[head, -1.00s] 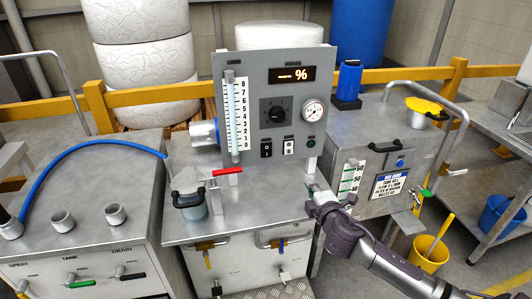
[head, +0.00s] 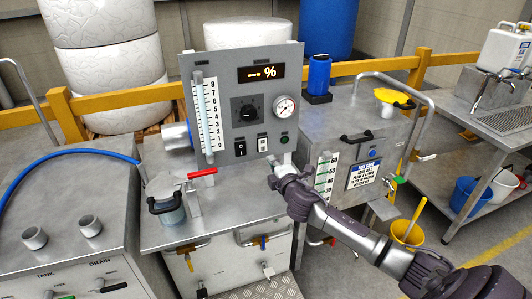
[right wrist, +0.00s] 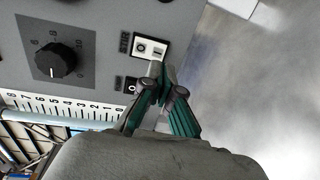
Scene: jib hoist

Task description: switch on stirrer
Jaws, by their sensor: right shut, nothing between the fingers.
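The grey control panel (head: 215,100) stands upright on the steel bench. It carries a black rocker switch (head: 240,149), a white rocker switch (head: 263,144), a green round button (head: 284,139) and a black dial (head: 245,110). Its display (head: 262,73) shows dashes and a % sign. My right gripper (head: 272,170) is shut and empty, just below the white switch. In the right wrist view the fingertips (right wrist: 158,72) are close by the white switch (right wrist: 150,48), whose label seems to read "STIR"; I cannot tell whether they touch. My left gripper is out of view.
A lidded pot (head: 166,205) and a red-handled lever (head: 202,173) are on the bench left of my gripper. A second steel cabinet (head: 335,120) with a blue bottle (head: 319,76) stands to the right. A yellow bucket (head: 407,232) is on the floor.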

